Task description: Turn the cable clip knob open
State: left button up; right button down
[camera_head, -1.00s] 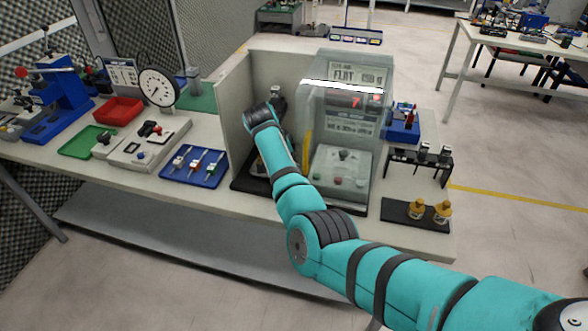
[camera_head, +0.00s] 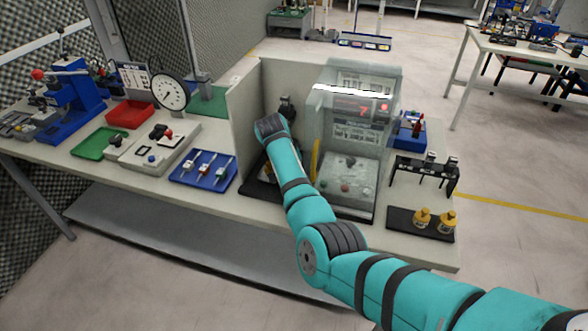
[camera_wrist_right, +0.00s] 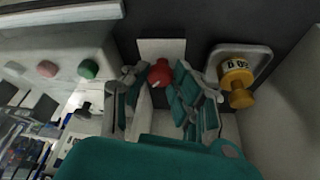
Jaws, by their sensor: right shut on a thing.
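In the right wrist view a round red knob (camera_wrist_right: 160,72) sits against a pale plate. It lies between the fingers of my right gripper (camera_wrist_right: 160,88), which is shut on it. Whether this is the cable clip knob is not certain from its look. In the head view my right arm reaches in from the right into the bay beside the clear-fronted box. Its wrist hides the gripper, and the red knob cannot be seen there. My left gripper is in neither view.
A yellow labelled cylinder (camera_wrist_right: 236,82) stands close to the right of my fingers. A green button (camera_wrist_right: 89,68) and a pink one (camera_wrist_right: 47,68) are to the left. A pale partition (camera_head: 247,125) and the clear box (camera_head: 352,140) flank my arm. A blue tray (camera_head: 203,169) lies left.

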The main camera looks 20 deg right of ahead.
jog(key=shift+s+d+r+n+y+p, duration=0.1)
jog(key=shift+r+n+y+p, duration=0.25)
jog(key=shift+n+p, duration=0.8)
jog(key=shift+n+t+p, duration=0.25)
jog(key=shift+t+p, duration=0.05)
jog(key=shift+p, duration=0.2)
jog(key=shift+f+n, duration=0.25)
jog(key=shift+n, duration=0.05)
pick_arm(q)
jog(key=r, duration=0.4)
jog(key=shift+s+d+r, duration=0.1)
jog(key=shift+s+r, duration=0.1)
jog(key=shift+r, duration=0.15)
pick_arm(e)
jog(key=c, duration=1.1)
grip_release()
jog(key=shift+o, duration=0.2)
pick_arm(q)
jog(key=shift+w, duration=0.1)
pick_arm(e)
notch_tip(320, 180, up, 10)
